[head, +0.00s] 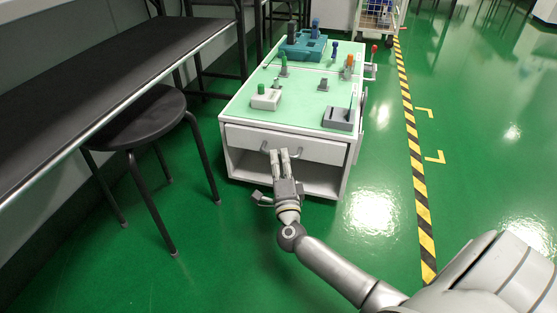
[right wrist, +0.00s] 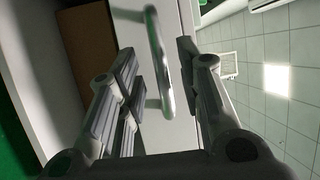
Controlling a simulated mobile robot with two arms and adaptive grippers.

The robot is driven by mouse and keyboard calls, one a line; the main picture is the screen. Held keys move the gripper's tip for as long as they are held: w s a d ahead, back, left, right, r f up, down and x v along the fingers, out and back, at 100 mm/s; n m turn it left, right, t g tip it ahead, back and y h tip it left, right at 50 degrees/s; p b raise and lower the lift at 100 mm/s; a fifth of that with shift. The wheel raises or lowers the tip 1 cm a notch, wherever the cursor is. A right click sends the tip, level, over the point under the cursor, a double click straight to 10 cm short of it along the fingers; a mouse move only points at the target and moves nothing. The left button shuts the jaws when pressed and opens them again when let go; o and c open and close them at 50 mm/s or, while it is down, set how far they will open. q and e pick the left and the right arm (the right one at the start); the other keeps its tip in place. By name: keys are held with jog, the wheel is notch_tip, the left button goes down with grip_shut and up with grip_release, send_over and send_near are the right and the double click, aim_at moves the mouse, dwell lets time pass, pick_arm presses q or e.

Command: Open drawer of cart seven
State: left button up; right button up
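The white cart (head: 231,161) with a pale green top stands ahead in the head view; no number is readable on it. Its white drawer front (head: 325,149) looks flush with the cart body, above an open lower shelf. A curved metal handle (head: 264,147) is on the drawer front. My right gripper (head: 280,152) is at the handle. In the right wrist view the handle (right wrist: 161,60) passes between the parted fingers of the right gripper (right wrist: 158,64), with visible gaps to both sides. My left gripper is not in view.
Several handheld tools and holders, including a teal caddy (head: 302,46), stand on the cart top. A round black stool (head: 140,118) and a dark bench (head: 110,60) are at left. Green floor is clear at right, along a striped tape line (head: 417,185).

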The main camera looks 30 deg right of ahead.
aim_at(279, 154)
jog(key=shift+b+x, duration=0.45)
jog(key=shift+x, duration=1.1)
jog(key=shift+c, duration=0.3)
grip_shut()
